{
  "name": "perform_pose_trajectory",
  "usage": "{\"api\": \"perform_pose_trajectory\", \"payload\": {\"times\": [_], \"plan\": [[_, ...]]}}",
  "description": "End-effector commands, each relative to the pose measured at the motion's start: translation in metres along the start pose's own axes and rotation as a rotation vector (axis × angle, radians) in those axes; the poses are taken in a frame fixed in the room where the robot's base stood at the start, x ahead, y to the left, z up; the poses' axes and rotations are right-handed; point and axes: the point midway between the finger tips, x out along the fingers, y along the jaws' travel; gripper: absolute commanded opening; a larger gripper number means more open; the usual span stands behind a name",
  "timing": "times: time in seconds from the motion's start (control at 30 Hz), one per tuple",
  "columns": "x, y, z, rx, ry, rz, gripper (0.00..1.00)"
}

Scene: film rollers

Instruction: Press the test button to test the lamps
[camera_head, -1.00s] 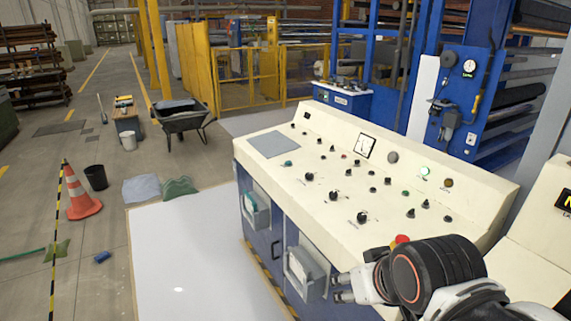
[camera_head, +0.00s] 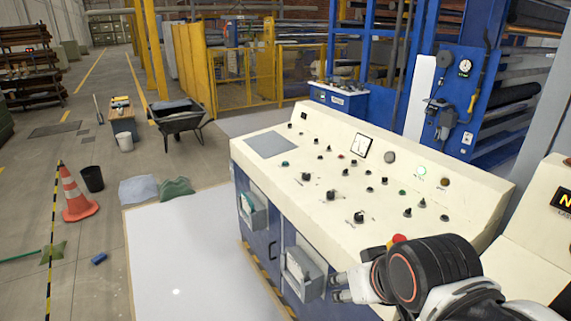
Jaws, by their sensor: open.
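A cream control console (camera_head: 300,165) with a blue base stands in the middle right. An amber lamp (camera_head: 444,181) sits to the right of the green one. The labels are too small to read, so I cannot tell which button is the test button. A red button (camera_head: 399,239) shows at the front edge, just behind my arm. My gripper (camera_head: 337,288) is open and empty, in front of the console's front side, below the top's edge.
A second cream console (camera_head: 540,235) stands at the right. A white floor area (camera_head: 190,255) lies left of the console. A traffic cone (camera_head: 74,195), a black bucket (camera_head: 92,178) and a wheelbarrow (camera_head: 178,118) stand farther left. Yellow fencing (camera_head: 245,80) is behind.

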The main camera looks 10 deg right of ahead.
Motion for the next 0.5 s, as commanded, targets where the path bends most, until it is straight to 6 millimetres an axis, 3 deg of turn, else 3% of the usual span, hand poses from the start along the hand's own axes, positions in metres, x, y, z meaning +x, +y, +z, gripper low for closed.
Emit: {"api": "perform_pose_trajectory", "payload": {"times": [0.03,0.17,0.5], "plan": [[0.0,0.0,0.0,0.0,0.0,0.0,0.28],[0.0,0.0,0.0,0.0,0.0,0.0,0.0],[0.0,0.0,0.0,0.0,0.0,0.0,0.0]]}}
